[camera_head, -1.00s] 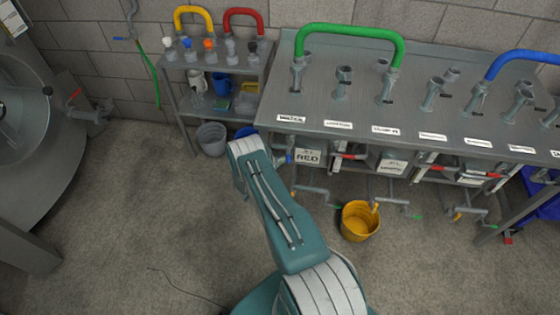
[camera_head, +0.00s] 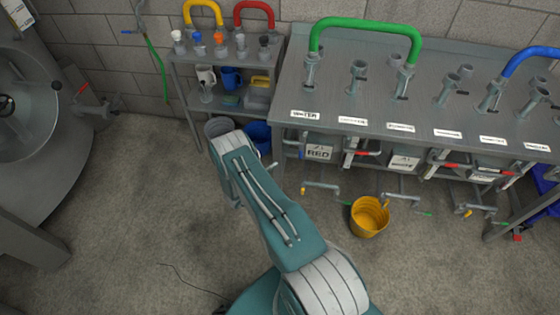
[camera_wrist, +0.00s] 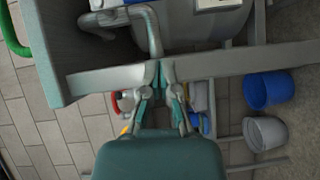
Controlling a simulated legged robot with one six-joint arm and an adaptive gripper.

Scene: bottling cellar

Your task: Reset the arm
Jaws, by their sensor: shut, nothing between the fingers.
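My arm (camera_head: 270,215) reaches forward from the bottom of the head view, over the bare floor in front of the bench. Its far end points toward the buckets by the shelf, and my gripper is hidden behind it there. In the wrist view my gripper (camera_wrist: 160,72) shows above its teal housing. Its fingers are shut and nothing is held. A grey metal bar (camera_wrist: 240,60) crosses the picture right by the fingertips; I cannot tell whether they touch it.
A grey bench (camera_head: 425,110) with pipe stubs and green and blue hoses stands at right. A yellow bucket (camera_head: 369,217) is on the floor before it. A shelf (camera_head: 225,60) stands behind, with a grey bucket (camera_wrist: 265,133) and a blue bucket (camera_wrist: 268,90) near it. Open floor lies left.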

